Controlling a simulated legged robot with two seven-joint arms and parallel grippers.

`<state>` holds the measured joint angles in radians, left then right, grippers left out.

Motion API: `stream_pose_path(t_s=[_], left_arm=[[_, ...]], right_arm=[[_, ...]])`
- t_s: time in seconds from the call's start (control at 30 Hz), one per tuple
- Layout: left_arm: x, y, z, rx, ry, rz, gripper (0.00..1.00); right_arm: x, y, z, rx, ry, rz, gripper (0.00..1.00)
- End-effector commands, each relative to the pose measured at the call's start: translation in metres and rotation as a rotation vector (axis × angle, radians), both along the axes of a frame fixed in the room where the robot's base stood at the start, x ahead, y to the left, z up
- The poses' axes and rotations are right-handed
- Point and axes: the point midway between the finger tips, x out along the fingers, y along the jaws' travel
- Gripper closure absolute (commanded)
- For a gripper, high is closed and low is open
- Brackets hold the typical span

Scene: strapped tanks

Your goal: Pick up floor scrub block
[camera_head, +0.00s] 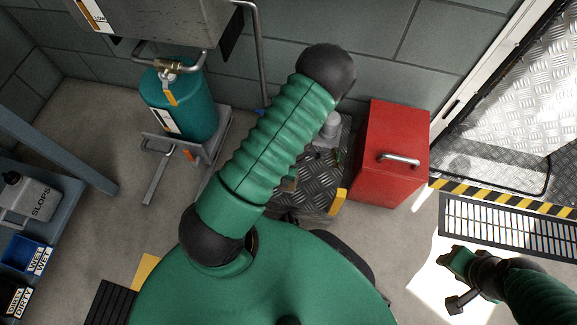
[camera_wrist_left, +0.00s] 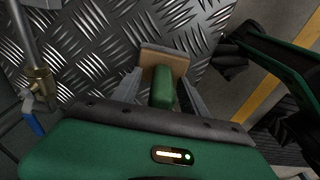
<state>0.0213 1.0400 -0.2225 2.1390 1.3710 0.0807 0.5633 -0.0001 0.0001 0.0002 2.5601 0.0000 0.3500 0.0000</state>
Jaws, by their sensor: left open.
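In the left wrist view the floor scrub block (camera_wrist_left: 165,58) shows a tan slab with a green part on the near side. It appears to lie on diamond-patterned metal plate (camera_wrist_left: 95,50). My left gripper (camera_wrist_left: 160,85) is open, with one grey finger on each side of the green part. I cannot tell whether the fingers touch it. In the head view my own green arm covers the left gripper and most of the block's area.
A red cabinet (camera_head: 390,155) stands right of the metal plate. A teal tank (camera_head: 182,108) stands on a bracket to the left. A floor grate (camera_head: 510,228) and striped edge lie right. Grey floor is clear between.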

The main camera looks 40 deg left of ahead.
Motion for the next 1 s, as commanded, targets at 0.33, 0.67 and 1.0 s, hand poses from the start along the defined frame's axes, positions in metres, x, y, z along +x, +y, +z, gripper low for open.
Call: stream_pose_path(t_s=[0.33, 0.67, 1.0], left_arm=[[-0.0001, 0.0, 0.0005, 0.0, 0.0, 0.0, 0.88], [-0.0001, 0.0005, 0.0003, 0.001, 0.0, 0.0, 1.0], [0.0, 0.0025, 0.008, 0.001, 0.001, -0.001, 1.0]], right_arm=[[0.0001, -0.0001, 0.0008, 0.0, 0.0, 0.0, 0.62], [0.0001, -0.0001, 0.0005, 0.0, 0.0, 0.0, 0.62], [0.0, -0.0001, 0.0086, 0.0, 0.0, 0.0, 0.62]])
